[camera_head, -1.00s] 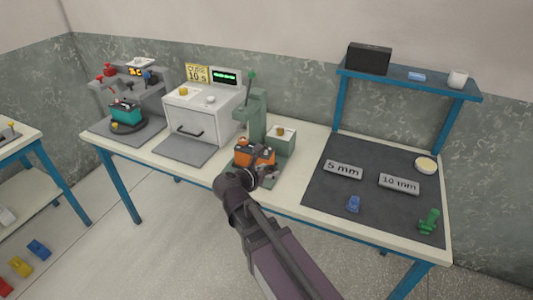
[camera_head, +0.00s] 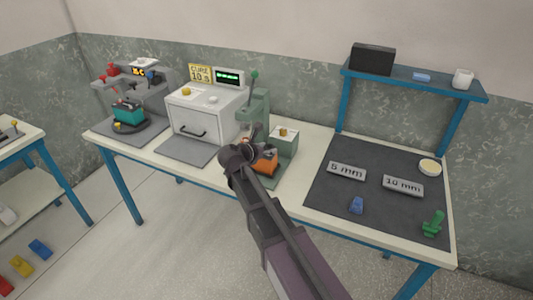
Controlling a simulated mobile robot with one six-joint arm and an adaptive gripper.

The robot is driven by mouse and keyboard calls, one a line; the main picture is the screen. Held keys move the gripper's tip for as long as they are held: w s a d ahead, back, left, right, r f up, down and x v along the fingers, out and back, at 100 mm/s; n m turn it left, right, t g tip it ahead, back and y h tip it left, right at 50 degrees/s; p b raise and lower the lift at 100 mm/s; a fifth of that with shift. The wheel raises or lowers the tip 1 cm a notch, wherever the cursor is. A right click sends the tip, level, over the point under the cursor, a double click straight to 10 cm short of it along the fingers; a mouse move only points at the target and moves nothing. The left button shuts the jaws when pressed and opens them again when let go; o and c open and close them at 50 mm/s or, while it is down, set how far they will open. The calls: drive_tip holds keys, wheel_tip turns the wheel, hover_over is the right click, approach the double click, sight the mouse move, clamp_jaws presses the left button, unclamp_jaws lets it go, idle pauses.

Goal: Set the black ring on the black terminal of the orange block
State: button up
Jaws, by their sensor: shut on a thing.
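The orange block (camera_head: 265,168) stands at the base of the green press on the bench. Its left and upper parts, with the terminals, are largely hidden behind my arm's dark end. My gripper (camera_head: 249,154) is over or just in front of the block's left end in this view. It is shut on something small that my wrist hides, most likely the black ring. I cannot make out the ring or the black terminal, nor whether they touch.
A white oven (camera_head: 205,115) stands left. A dark mat (camera_head: 330,193) with labelled plates lies right. A teal block (camera_head: 127,112) sits at the left station.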

sight(266, 156)
drive_tip(key=shift+w+a+f, duration=0.1)
drive_tip(key=shift+w+a, duration=0.05)
drive_tip(key=shift+w, duration=0.7)
drive_tip(key=shift+w+a, duration=0.1)
drive_tip(key=shift+w, duration=0.15)
drive_tip(key=shift+w+f+b, duration=0.4)
drive_tip(key=shift+f+b, duration=1.45)
drive_tip(key=shift+f, duration=0.15)
drive_tip(key=o, duration=0.8)
